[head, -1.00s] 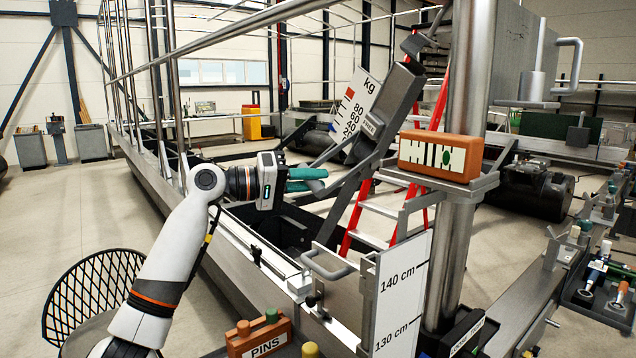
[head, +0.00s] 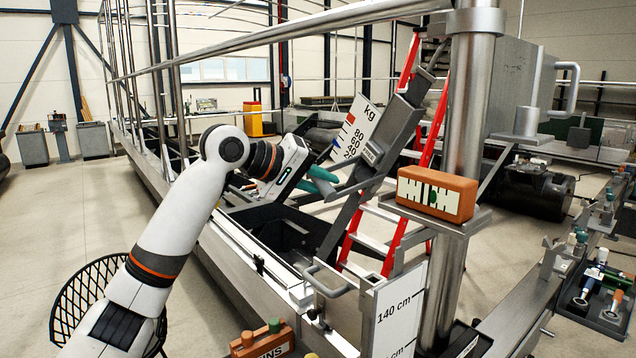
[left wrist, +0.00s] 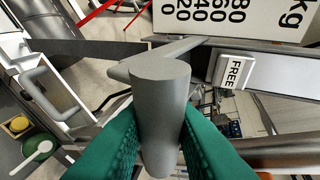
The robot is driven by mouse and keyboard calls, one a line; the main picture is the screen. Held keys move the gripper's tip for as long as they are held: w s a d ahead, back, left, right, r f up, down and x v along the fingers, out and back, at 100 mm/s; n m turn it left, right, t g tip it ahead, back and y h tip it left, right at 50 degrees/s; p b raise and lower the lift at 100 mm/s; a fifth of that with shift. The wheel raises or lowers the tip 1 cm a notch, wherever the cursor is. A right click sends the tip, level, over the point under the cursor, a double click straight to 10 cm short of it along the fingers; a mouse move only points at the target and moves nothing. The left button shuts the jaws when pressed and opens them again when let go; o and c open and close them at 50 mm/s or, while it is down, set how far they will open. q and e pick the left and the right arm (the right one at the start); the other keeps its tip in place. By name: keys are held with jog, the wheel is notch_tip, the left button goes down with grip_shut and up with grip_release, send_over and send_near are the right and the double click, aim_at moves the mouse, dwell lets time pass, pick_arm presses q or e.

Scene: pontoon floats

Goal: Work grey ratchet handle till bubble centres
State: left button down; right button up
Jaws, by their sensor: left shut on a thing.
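The grey ratchet handle (head: 358,186) sticks out from a slanted grey lever bar (head: 397,120). My left gripper (head: 325,180) is shut on its end with teal fingers. In the left wrist view the round grey grip (left wrist: 160,90) sits between the two fingers of my left gripper (left wrist: 160,125). The bubble level is an orange block (head: 468,192) on a bracket by the steel post. Its green bubble (head: 433,196) shows near the middle of the pale marked face, perhaps slightly right; exact centring is hard to tell. My right gripper is out of view.
A kg scale plate (head: 360,128) stands behind the lever, and a FREE label (left wrist: 228,85) is beside the handle. A steel post (head: 466,120) and a red ladder (head: 377,218) are close by. An orange pin holder (head: 262,342) is at the bottom.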

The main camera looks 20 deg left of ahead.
pick_arm(q)
jog(key=c, duration=1.3)
grip_release()
jog(key=shift+o, duration=0.2)
jog(key=shift+s+a+r, duration=0.1)
jog(key=shift+s+a, duration=0.15)
jog(key=b+v, duration=0.4)
jog(key=v, duration=0.7)
jog(key=shift+s, duration=0.15)
